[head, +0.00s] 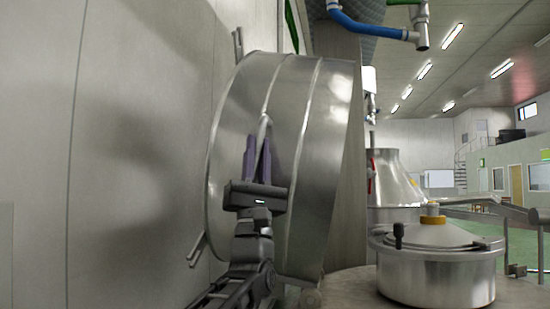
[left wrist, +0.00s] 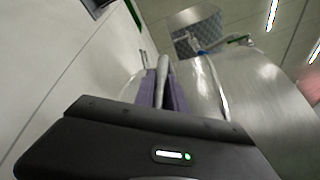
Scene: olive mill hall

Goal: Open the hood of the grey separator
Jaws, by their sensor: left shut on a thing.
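The hood (head: 318,165) is a large, shiny steel drum with raised bands. In the head view it is tipped onto its side, its domed face toward the left wall, and it also fills the right of the left wrist view (left wrist: 255,95). A pale bar handle (head: 265,118) stands out from it and also shows in the left wrist view (left wrist: 164,65). My left gripper (head: 258,155) has its purple fingers closed on this handle. The fingers hide the handle's lower part. My right gripper is in neither view.
A pale wall (head: 110,150) runs close on the left. A lidded steel vessel (head: 437,272) stands at the lower right, with a cone-topped steel tank (head: 395,178) behind it. Blue piping (head: 362,28) hangs overhead. The green floor is open further right.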

